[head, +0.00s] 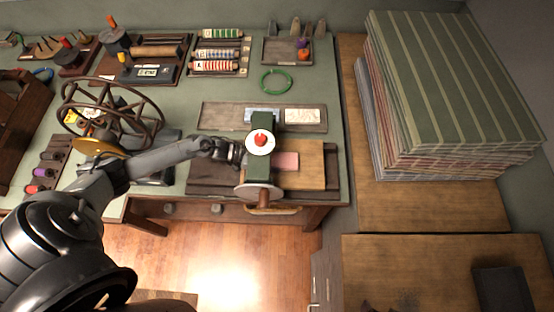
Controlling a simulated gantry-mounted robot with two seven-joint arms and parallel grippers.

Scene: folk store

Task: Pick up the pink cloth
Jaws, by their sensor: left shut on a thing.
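The pink cloth (287,161) is a small flat pink patch on the wooden board (312,168) near the workbench's front edge. A green device (262,122) with pale discs and a red knob stands just left of it and may cover part of it. My left gripper (238,154) reaches in from the left and is shut against the left side of this device. Its fingertips are partly hidden, so the exact hold is hard to see. The visible pink part is apart from the gripper. My right gripper is not in view.
A grey tray (222,117) lies behind the device, with a green ring (276,80) farther back. A tall stack of striped cloth (455,90) fills the right. The bench between ring and tray is clear.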

